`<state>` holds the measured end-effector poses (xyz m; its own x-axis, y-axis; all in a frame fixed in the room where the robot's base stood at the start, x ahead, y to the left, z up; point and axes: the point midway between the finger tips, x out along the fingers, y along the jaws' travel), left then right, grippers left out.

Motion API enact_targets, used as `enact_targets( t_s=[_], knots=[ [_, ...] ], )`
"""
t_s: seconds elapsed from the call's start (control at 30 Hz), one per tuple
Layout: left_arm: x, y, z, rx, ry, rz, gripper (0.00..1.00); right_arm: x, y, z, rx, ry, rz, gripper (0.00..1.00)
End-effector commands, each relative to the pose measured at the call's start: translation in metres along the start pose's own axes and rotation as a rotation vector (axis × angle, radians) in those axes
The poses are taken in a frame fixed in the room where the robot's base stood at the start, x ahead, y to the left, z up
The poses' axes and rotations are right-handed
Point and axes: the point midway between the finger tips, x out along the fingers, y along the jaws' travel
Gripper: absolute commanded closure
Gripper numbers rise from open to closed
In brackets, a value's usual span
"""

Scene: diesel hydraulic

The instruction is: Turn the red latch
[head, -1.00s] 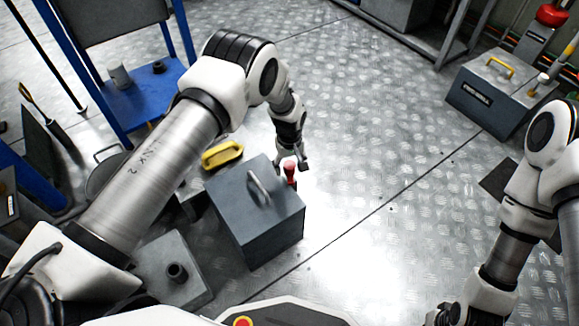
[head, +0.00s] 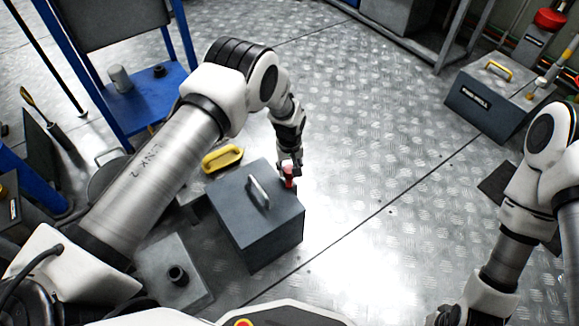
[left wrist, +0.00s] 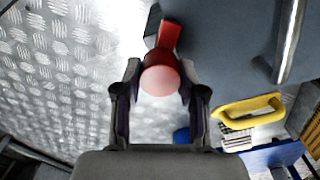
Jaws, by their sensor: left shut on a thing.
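The red latch (head: 289,171) stands at the right corner of a grey box (head: 262,222) that has a metal handle (head: 259,193) on top. In the left wrist view the latch shows a round knob (left wrist: 160,80) with a red arm (left wrist: 169,36) running away from it toward the grey box (left wrist: 225,40). My left gripper (head: 289,172) is at the latch, with a finger on each side of the knob, shut on it. The fingertips partly hide the latch in the head view. My right arm is at the right edge; its gripper (head: 447,315) is cut off at the bottom.
A yellow handle (head: 222,158) lies behind the grey box. A blue stand (head: 135,105) is at the upper left. Another grey box (head: 490,98) with a yellow handle is at the upper right. The metal floor between is clear.

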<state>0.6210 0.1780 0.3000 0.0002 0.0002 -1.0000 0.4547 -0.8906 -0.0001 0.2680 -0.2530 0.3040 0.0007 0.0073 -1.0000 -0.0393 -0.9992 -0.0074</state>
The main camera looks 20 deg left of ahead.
Motion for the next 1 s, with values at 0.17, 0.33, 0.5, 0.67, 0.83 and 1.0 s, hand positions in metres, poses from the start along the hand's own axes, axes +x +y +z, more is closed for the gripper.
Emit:
enact_targets(
  t_s=[0.17, 0.33, 0.5, 0.67, 0.83, 1.0],
  knots=[
    [-0.001, 0.0, 0.0, 0.147, 0.0, 0.0, 0.94, -0.009, 0.0, 0.0, 0.0, 0.0, 0.0, 1.0],
    [-0.001, 0.0, 0.0, 0.308, 0.0, 0.0, 0.94, -0.015, 0.0, 0.0, 0.0, 0.0, 0.0, 1.0],
    [-0.001, 0.0, 0.0, 0.469, 0.0, 0.0, 0.94, -0.021, 0.0, 0.0, 0.0, 0.0, 0.0, 1.0],
    [-0.001, 0.0, 0.0, 0.613, 0.0, 0.0, 0.94, -0.025, 0.0, 0.0, 0.0, 0.0, 0.0, 1.0],
    [0.0, 0.0, 0.0, 0.745, 0.0, 0.0, 0.94, -0.028, 0.0, 0.0, 0.0, 0.0, 0.0, 1.0],
    [0.001, 0.0, 0.0, 0.841, 0.0, 0.0, 0.94, -0.03, 0.0, 0.0, 0.0, 0.0, 0.0, 1.0]
  ],
)
